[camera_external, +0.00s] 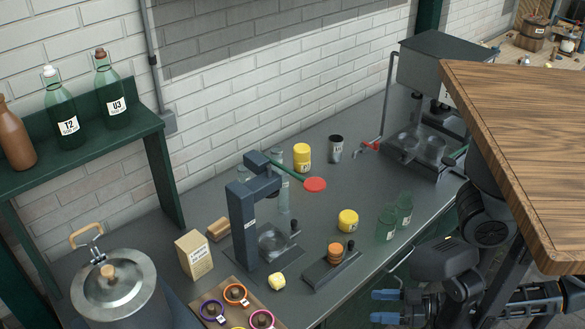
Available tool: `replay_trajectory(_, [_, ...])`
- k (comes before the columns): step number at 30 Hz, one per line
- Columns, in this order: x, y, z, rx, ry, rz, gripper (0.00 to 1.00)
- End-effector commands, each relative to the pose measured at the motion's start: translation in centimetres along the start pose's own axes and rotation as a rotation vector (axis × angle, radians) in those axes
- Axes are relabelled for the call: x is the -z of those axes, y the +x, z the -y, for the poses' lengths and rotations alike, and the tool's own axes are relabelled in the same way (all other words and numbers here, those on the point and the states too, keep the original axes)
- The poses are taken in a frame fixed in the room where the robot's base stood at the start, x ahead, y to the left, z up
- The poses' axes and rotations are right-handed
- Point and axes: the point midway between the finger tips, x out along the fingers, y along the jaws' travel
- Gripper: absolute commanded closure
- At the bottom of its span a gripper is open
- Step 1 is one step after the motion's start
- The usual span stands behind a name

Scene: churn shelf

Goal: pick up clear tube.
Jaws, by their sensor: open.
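A clear upright tube (284,198) stands on the grey counter (205,285), just right of the dark blue press-like stand (243,225). A second pale see-through cylinder (275,154) shows behind the stand's top arm, partly hidden by it. I cannot tell for certain which is the clear tube. My gripper (385,306) is at the lower right with its two blue fingertips apart and nothing between them. It is in front of the counter, well away from both cylinders.
Two greenish glasses (387,223) stand near the counter's front edge. Yellow jars (348,220), a red disc on a green rod (315,185) and a small dark rack (331,267) are close to the stand. A wooden top (525,140) overhangs at right.

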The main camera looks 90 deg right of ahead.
Motion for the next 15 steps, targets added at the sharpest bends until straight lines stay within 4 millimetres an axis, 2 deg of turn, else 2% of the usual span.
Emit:
replay_trajectory(1, [0.8, 1.9, -0.2, -0.043, 0.05, -0.057, 0.3])
replay_trajectory(8, [4.8, 9.2, -2.4, -0.177, 0.241, -0.284, 0.3])
replay_trajectory(15, [11.1, 15.4, -7.6, -0.267, 0.367, -0.535, 0.3])
